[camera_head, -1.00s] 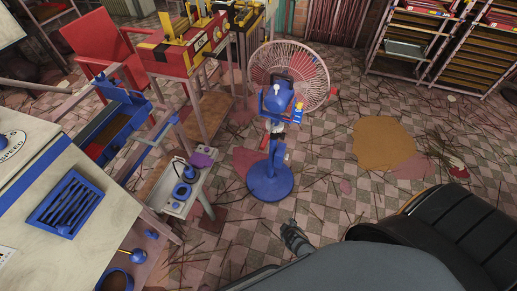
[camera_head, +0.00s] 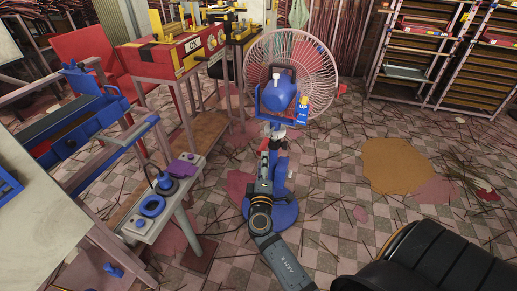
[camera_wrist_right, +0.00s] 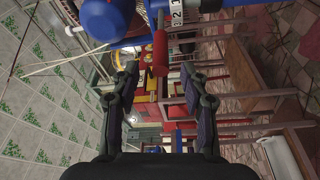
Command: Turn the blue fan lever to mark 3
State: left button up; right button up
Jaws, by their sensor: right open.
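The blue fan (camera_head: 280,94) with a pale wire cage stands on a round blue base (camera_head: 285,213). My right arm reaches up in front of its post, and my right gripper (camera_head: 268,148) is just below the motor head. In the right wrist view my right gripper (camera_wrist_right: 160,82) is open and empty. A red lever handle (camera_wrist_right: 160,50) lies just ahead of the gap between the fingertips, seemingly untouched. Beside it is a white dial (camera_wrist_right: 177,12) with numbers; which mark the lever points to I cannot tell. The blue motor head (camera_wrist_right: 107,18) is at upper left. My left gripper is not in view.
A low table (camera_head: 145,228) with blue round parts stands left of the fan. A red machine (camera_head: 172,55) and red chair (camera_head: 85,52) are behind it. Shelves (camera_head: 425,55) stand at the back right. The floor right of the fan is open, strewn with thin sticks.

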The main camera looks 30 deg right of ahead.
aim_at(263, 145)
jog(key=x, duration=0.8)
jog(key=shift+w+d+f, duration=0.1)
jog(key=shift+w+d, duration=0.05)
grip_shut()
